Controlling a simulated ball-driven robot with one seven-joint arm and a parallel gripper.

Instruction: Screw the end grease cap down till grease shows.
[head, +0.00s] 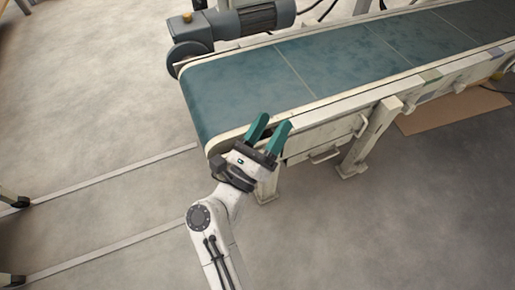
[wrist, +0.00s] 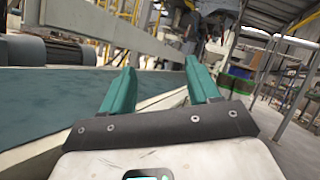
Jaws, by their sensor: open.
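My gripper (head: 275,121) is open, its two teal fingers apart with nothing between them. In the head view it is at the near side of the conveyor's end, in front of the side rail. It also shows in the wrist view (wrist: 160,68), its fingers pointing away along the belt's side. No grease cap can be made out for certain. A small yellow-brown fitting (head: 187,17) sits on the drive at the belt's far corner, well away from my gripper; I cannot tell whether it is a cap. No grease can be made out.
The conveyor's blue-green belt (head: 245,85) runs to the upper right. A grey motor (head: 256,18) stands beyond it. A pale support leg (head: 370,138) and a handle (head: 324,155) are right of my gripper. Cardboard (head: 450,108) lies on the floor. The floor at left is mostly open.

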